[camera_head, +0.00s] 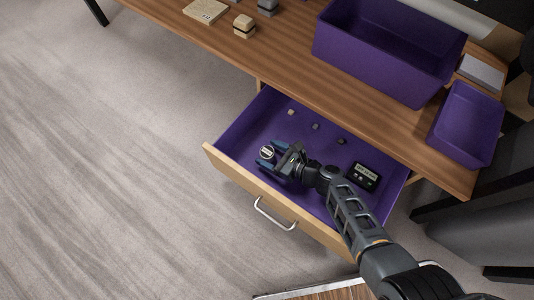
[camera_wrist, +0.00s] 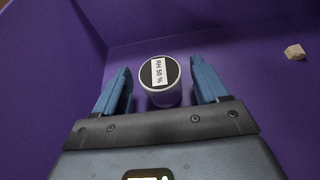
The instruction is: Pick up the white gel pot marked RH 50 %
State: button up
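The white gel pot (camera_wrist: 160,95) stands upright in the open purple-lined drawer. Its dark top bears a white label reading RH 50 %. In the head view the pot (camera_head: 267,152) is near the drawer's front left part. My gripper (camera_wrist: 160,88) is open, with one blue finger on each side of the pot. A gap shows between the pot and each finger, smaller on the right. In the head view my gripper (camera_head: 270,157) reaches down into the drawer (camera_head: 232,138) at the pot.
A dark device with a display (camera_head: 365,177) lies in the drawer to the right. Small blocks (camera_head: 291,112) lie towards the drawer's back; a pale one (camera_wrist: 295,52) shows in the wrist view. A large purple bin (camera_head: 360,70) and a smaller purple tray (camera_head: 463,130) stand on the wooden desk (camera_head: 300,85).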

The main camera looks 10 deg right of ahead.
jog(key=c, duration=1)
